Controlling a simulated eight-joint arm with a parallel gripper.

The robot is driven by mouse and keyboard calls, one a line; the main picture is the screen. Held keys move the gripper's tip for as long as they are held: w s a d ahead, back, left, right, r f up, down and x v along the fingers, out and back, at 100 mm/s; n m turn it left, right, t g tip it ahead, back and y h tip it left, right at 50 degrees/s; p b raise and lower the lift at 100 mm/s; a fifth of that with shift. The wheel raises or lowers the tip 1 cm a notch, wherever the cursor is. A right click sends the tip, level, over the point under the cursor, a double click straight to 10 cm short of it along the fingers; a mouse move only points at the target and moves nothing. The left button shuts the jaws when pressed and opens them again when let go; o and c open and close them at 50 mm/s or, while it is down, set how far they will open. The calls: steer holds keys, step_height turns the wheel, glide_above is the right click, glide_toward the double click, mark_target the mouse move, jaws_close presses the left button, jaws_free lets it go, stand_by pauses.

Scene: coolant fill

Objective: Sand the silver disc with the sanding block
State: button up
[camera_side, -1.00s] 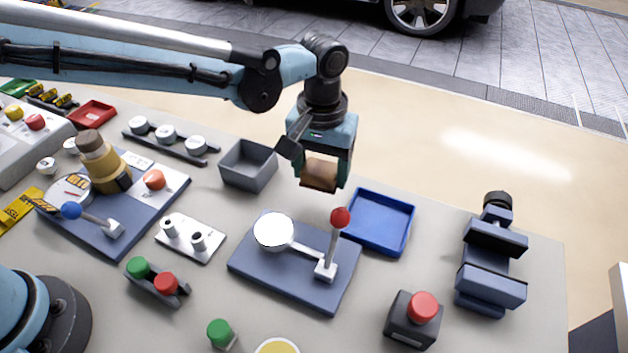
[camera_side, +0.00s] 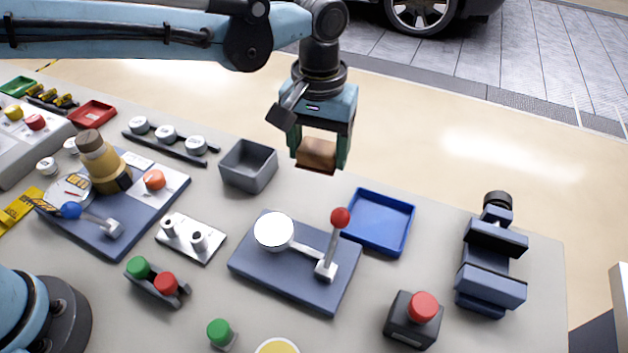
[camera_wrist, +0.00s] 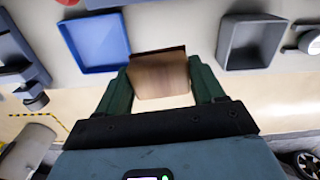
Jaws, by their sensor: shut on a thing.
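My gripper (camera_side: 319,161) is shut on the sanding block (camera_side: 315,153), a brown block held between the two green fingers. It is in the air above the table, up and to the right of the disc in the side view. In the wrist view, the block (camera_wrist: 160,80) sits between the fingertips. A bright, nearly white silver disc (camera_side: 273,231) lies flat on a blue-grey plate (camera_side: 290,283) beside a red-knobbed lever (camera_side: 333,245). The block and disc are well apart. The disc is not visible in the wrist view.
A blue tray (camera_side: 409,233) stands right of the plate, and a grey open box (camera_side: 270,178) stands to its upper left. A red-button box (camera_side: 413,328) and a vise (camera_side: 490,285) are farther right. A plate with two sockets (camera_side: 178,254) lies left.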

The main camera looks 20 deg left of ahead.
mark_target(260, 240)
steer(key=s+a+r, duration=0.3)
steer(key=s, duration=0.5)
steer(key=shift+a+f, duration=0.2)
steer(key=shift+f, duration=3.9)
steer(key=shift+s, duration=0.9)
steer(key=shift+c, duration=0.4)
steer(key=shift+s, duration=1.85)
steer(key=shift+w, duration=2.8)
step_height(260, 240, up, 8)
